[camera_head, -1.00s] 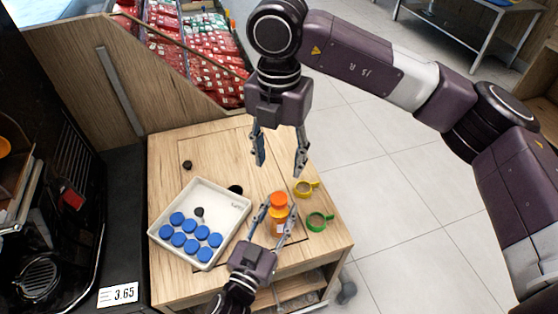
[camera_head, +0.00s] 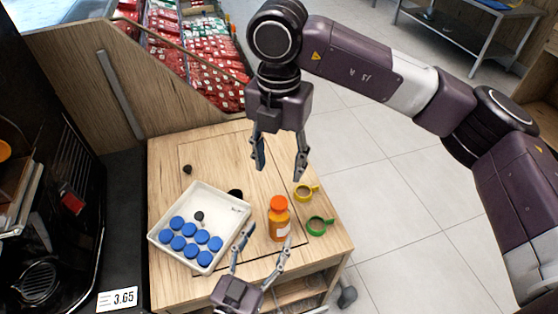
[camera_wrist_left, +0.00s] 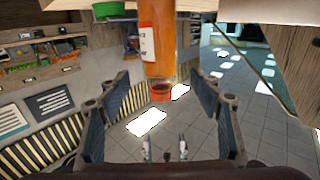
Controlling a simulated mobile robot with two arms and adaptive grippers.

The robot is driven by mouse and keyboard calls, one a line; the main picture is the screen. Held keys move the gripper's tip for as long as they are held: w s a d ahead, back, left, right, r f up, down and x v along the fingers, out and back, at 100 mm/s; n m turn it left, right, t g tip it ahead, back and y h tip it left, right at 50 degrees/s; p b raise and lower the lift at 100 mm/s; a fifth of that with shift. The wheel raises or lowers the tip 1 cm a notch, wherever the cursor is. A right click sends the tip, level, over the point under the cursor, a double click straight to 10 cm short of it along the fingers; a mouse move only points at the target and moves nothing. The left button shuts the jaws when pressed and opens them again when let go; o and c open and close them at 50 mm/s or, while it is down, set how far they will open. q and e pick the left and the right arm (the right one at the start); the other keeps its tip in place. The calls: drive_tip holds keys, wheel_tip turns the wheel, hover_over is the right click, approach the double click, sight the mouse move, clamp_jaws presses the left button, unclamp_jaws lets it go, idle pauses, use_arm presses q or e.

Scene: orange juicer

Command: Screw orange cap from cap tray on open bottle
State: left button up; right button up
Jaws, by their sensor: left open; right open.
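An orange bottle (camera_head: 279,226) with a white label stands upright on the wooden table, with an orange cap (camera_head: 279,204) seated on its top. Whether the cap is screwed tight cannot be told. In the left wrist view the bottle (camera_wrist_left: 166,38) appears inverted, with the cap (camera_wrist_left: 161,92) between the open fingers. My left gripper (camera_head: 267,236) is open and empty, on the near side of the bottle. My right gripper (camera_head: 280,170) is open and empty, above and beyond the bottle. The white cap tray (camera_head: 222,204) holds several blue caps; no orange cap shows in it.
A yellow ring-like item (camera_head: 304,194) and a green one (camera_head: 318,227) lie right of the bottle near the table edge. A small dark knob (camera_head: 187,169) is at the far left. The far part of the table is clear.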

use_arm(q)
drive_tip(key=v, duration=0.5)
idle(0.5)
